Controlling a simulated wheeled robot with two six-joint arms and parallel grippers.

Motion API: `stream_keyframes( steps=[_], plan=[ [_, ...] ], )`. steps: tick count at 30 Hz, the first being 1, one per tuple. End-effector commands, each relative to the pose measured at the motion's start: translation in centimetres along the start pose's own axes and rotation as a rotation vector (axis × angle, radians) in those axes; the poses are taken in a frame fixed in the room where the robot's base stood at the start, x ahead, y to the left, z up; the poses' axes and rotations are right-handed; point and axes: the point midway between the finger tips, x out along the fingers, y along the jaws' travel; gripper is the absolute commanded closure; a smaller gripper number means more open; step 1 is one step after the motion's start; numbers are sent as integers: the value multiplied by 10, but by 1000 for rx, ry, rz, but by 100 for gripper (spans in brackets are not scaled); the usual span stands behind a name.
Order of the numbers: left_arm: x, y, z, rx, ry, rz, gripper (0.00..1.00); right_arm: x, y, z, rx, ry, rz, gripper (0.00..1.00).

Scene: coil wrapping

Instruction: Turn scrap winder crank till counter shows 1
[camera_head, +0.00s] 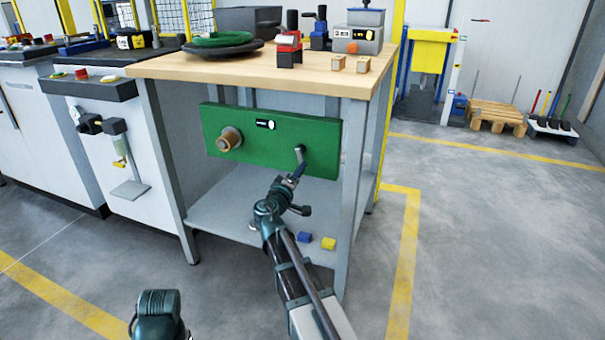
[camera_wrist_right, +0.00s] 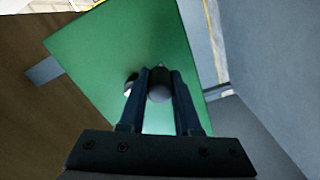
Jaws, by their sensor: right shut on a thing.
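The scrap winder is a green panel (camera_head: 270,143) under the workbench top. A copper-coloured spool (camera_head: 229,139) sticks out on its left side. A small black counter (camera_head: 265,124) sits near its top middle; its digit is too small to read. The crank (camera_head: 300,152) is on the panel's right side. My right gripper (camera_head: 293,178) is at the crank and shut on its handle. In the right wrist view the dark fingers (camera_wrist_right: 160,85) close around the grey round handle (camera_wrist_right: 159,92) in front of the green panel. My left arm shows only at the bottom edge; its gripper is not visible.
The wooden bench top (camera_head: 180,68) overhangs the panel and holds a green coil (camera_head: 220,40), a red device (camera_head: 288,50) and two small wooden blocks. Bench legs stand on both sides.

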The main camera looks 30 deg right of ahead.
Motion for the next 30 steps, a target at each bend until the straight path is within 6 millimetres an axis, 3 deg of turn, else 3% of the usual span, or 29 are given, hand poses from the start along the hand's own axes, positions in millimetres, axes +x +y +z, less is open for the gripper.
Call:
stream_keyframes(
  steps=[13,30],
  plan=[
    [2,0,0,0,0,0,7,0,-9,-12,274,0,1,100],
    [3,0,0,0,0,0,7,0,-10,-15,345,1,2,100]
  ],
)
